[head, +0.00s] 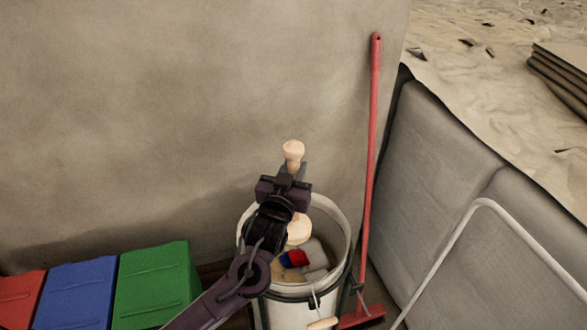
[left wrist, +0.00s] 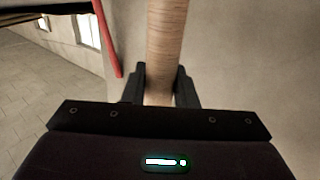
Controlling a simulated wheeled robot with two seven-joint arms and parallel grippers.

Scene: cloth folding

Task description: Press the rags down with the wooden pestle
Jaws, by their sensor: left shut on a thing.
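The wooden pestle (head: 293,151) stands about upright over the white bucket (head: 341,218). Its knob shows above my left gripper (head: 290,172) and its wide pale foot (head: 299,230) shows below, within the bucket's mouth. My left gripper is shut on the pestle's shaft; in the left wrist view the wooden shaft (left wrist: 165,45) runs between the two dark fingers (left wrist: 160,88). The rags (head: 296,259), red, blue, white and tan, lie in the bucket, partly hidden by the foot and my arm. I cannot tell whether the foot touches them. My right gripper is not in view.
Green (head: 155,285), blue (head: 78,295) and red (head: 15,298) boxes stand left of the bucket. A red-handled broom (head: 369,150) leans on the wall right of it. A grey padded panel (head: 440,160) and a pale tube frame (head: 450,245) stand at the right.

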